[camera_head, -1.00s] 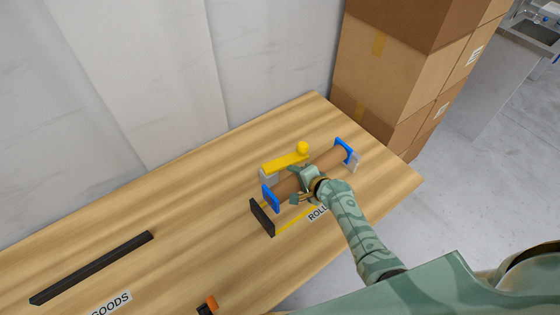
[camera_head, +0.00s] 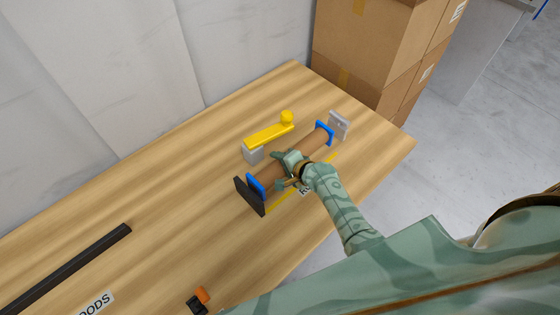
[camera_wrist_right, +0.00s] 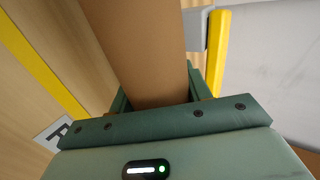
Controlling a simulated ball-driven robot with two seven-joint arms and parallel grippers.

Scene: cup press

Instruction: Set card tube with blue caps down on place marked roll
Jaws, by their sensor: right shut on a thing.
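The brown card tube (camera_head: 308,146) with blue caps (camera_head: 325,133) lies across the place marked roll, between a black end block (camera_head: 250,196) and a grey end block (camera_head: 339,124). My right gripper (camera_head: 288,168) is shut on the middle of the tube. In the right wrist view the tube (camera_wrist_right: 137,45) runs between the fingers, which are mostly hidden. The near blue cap (camera_head: 256,186) is close beside the black block. Yellow marking lines (camera_head: 282,199) and the partly covered roll label (camera_head: 304,190) lie in front. I cannot tell whether the tube touches the table.
A yellow lever (camera_head: 268,132) on a grey base (camera_head: 252,155) stands just behind the tube. A long black bar (camera_head: 68,268) lies at left near the goods label (camera_head: 97,304). An orange and black item (camera_head: 198,300) is at the front. Cardboard boxes (camera_head: 375,50) stand beyond the table.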

